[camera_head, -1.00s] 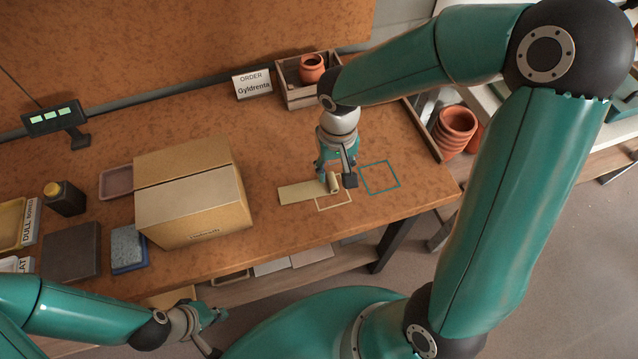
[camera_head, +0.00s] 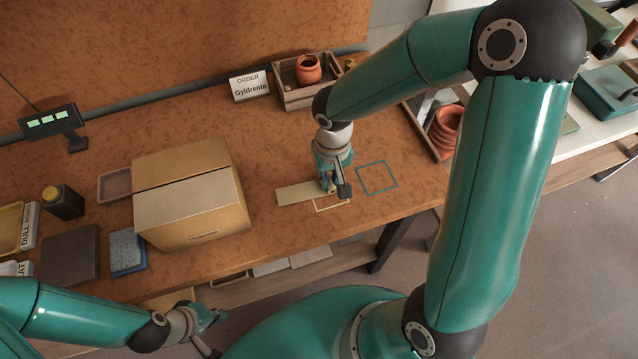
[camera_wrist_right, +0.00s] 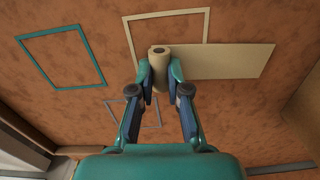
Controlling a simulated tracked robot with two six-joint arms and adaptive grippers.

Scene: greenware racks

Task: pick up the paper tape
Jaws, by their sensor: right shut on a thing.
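The paper tape is a small tan roll (camera_wrist_right: 160,52) with a flat pale strip (camera_wrist_right: 225,61) running out from it over the bench. The strip also shows in the head view (camera_head: 298,193), beside the cardboard box. My right gripper (camera_wrist_right: 159,75) is shut on the roll, with one finger on each side. In the head view my right gripper (camera_head: 336,188) points down at the bench and mostly hides the roll. My left gripper (camera_head: 214,322) is low in front of the bench, away from the tape.
A cardboard box (camera_head: 190,213) stands left of the strip. A cream outline (camera_head: 333,209) lies by the roll and a teal square outline (camera_head: 377,177) lies to its right. A wooden crate (camera_head: 290,99) with a clay pot stands behind. The bench right of the teal outline is clear.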

